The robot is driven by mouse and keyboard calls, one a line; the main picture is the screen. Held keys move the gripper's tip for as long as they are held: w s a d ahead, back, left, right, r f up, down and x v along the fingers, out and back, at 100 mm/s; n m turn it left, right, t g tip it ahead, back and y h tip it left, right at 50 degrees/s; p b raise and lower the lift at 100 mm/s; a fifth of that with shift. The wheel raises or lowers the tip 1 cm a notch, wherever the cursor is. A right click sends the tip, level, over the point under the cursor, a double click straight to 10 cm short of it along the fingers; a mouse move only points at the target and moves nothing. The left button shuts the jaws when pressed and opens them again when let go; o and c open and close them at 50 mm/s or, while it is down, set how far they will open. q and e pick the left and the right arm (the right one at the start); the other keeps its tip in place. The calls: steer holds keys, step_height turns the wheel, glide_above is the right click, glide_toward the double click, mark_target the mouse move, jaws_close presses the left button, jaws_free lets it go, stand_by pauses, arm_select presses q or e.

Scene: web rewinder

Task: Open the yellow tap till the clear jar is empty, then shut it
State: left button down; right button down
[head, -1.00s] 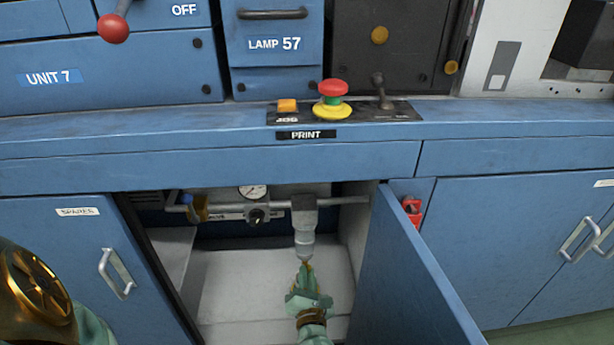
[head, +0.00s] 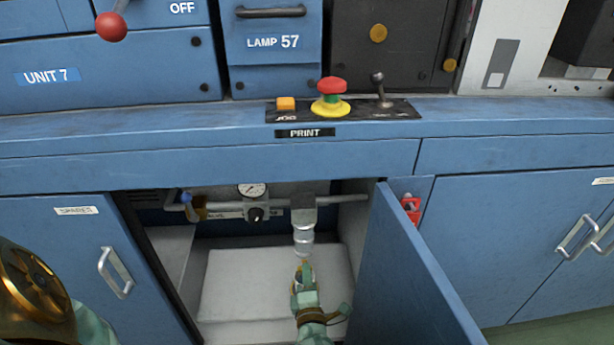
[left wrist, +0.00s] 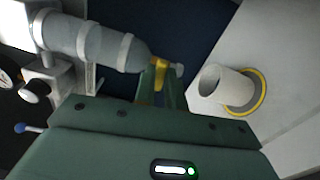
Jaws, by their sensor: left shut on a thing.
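The clear jar (head: 303,240) hangs under a grey head on the pipe inside the open cabinet. In the left wrist view the jar (left wrist: 95,42) looks greyish with pale bands; I cannot tell whether liquid is in it. The yellow tap (left wrist: 160,72) is at the jar's lower end. My left gripper (head: 303,270) is just below the jar, and its fingers (left wrist: 160,95) are shut on the tap. The fingers hide part of the tap. My right gripper is not in view.
A white cup-like cylinder (left wrist: 225,84) with a yellow ring is beside the gripper. A gauge (head: 253,190) and a blue-knobbed valve (head: 187,199) are on the pipe to the left. The open blue door (head: 410,270) bounds the right side.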

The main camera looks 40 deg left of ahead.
arm_select(q)
steer(key=shift+s+d+f+m, duration=0.1)
steer(key=shift+d+f+m, duration=0.05)
steer(key=shift+m, duration=0.45)
steer(key=c, duration=1.5)
jaws_free()
steer(key=shift+o, duration=0.2)
